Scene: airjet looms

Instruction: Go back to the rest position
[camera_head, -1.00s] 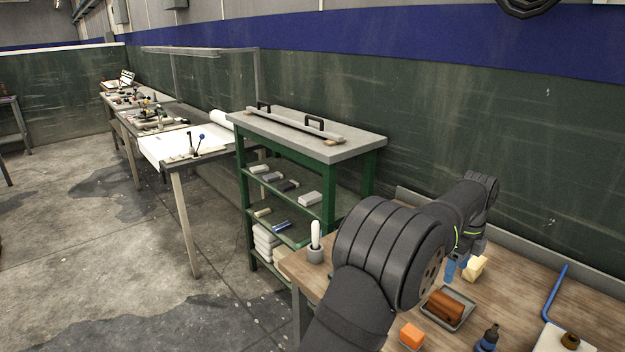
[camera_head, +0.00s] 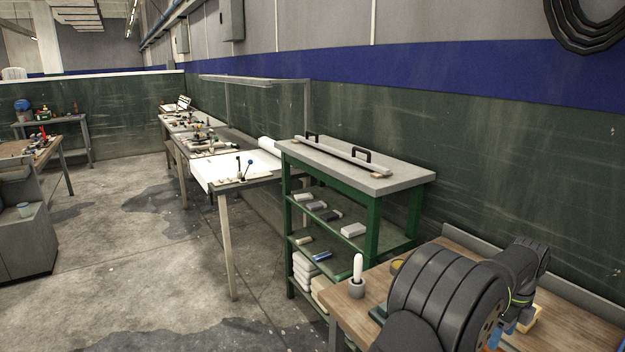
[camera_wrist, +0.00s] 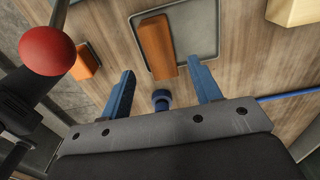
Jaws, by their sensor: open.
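Beyond the fingers, an orange-brown block (camera_wrist: 157,45) lies in a grey tray (camera_wrist: 197,25). A blue cylindrical thing (camera_wrist: 161,99) shows between the fingers, lower than they are. In the head view my arm covers much of the bench (camera_head: 575,335), and my gripper is mostly hidden behind it.
An orange block (camera_wrist: 86,62), a pale block (camera_wrist: 292,10) and a blue rod (camera_wrist: 285,96) lie on the bench. A red ball (camera_wrist: 46,52) on a dark stand is close at left. A green shelf unit (camera_head: 372,230) stands beside the bench; open floor (camera_head: 150,270) lies left.

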